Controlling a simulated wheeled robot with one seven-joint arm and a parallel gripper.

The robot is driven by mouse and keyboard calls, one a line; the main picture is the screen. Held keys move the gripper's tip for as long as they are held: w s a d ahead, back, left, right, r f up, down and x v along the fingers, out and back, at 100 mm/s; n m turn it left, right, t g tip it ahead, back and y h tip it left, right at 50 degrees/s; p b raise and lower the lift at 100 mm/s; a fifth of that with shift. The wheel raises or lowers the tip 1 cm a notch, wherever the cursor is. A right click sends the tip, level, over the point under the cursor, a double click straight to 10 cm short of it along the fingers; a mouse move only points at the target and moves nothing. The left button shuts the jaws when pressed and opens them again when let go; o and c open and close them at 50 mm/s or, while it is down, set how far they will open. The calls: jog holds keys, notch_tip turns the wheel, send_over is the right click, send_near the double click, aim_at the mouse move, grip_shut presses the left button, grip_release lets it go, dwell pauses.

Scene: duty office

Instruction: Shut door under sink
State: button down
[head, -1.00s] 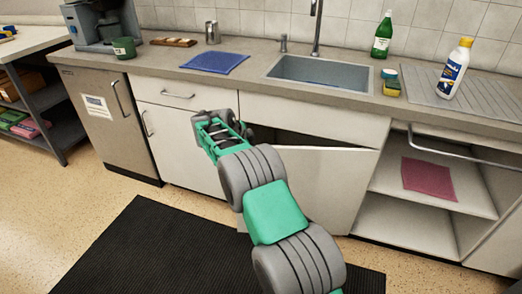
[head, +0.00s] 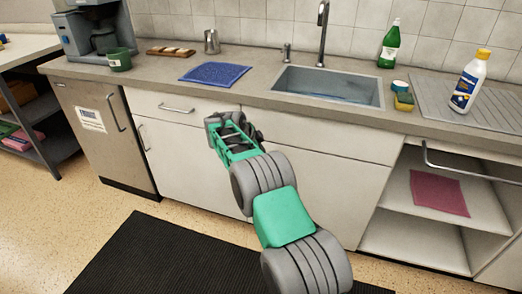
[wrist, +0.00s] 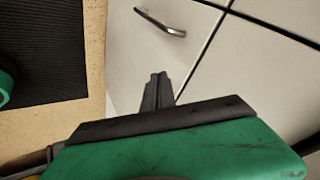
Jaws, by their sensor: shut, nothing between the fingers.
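The door under the sink (head: 340,195) is a plain cream panel. In the head view it sits flush below the front panel, with only a thin seam along its top and no open gap. My arm hides its left part. My gripper (wrist: 157,88) is shut and empty, close to the cabinet front near the seam above the door. I cannot tell whether its fingertips touch the front. A metal bar handle (wrist: 160,22) shows on the door in the wrist view. The sink (head: 325,88) is above in the counter.
To the right is an open shelf unit with a pink cloth (head: 438,193) and a metal rail (head: 470,175). The left cupboard (head: 180,155) and grey appliance (head: 108,135) are shut. A black mat (head: 150,255) lies on the floor. A bottle (head: 468,82) stands on the counter.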

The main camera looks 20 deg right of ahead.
jog(key=s+a+f+v, duration=0.1)
jog(key=a+f+v, duration=0.1)
jog(key=v, duration=1)
jog(key=s+r+n+y+p, duration=0.2)
jog(key=s+r+n+p, duration=0.45)
jog(key=r, duration=0.65)
jog(key=s+a+r+n+y+p, duration=0.1)
jog(key=s+r+n+p, duration=0.25)
jog(key=s, duration=0.55)
jog(key=s+r+n+y+p, duration=0.1)
jog(key=s+r+n+p, duration=0.3)
jog(key=s, duration=0.5)
jog(key=s+a+f+n+y+p, duration=0.1)
jog(key=s+n+p, duration=0.1)
jog(key=s, duration=0.4)
jog(key=s+a+f+n+g+y+p, duration=0.1)
jog(key=s+a+n+p, duration=0.1)
jog(key=s+n, duration=0.2)
jog(key=shift+s+a+f, duration=0.25)
jog(key=shift+s+f, duration=0.15)
jog(key=shift+s, duration=0.6)
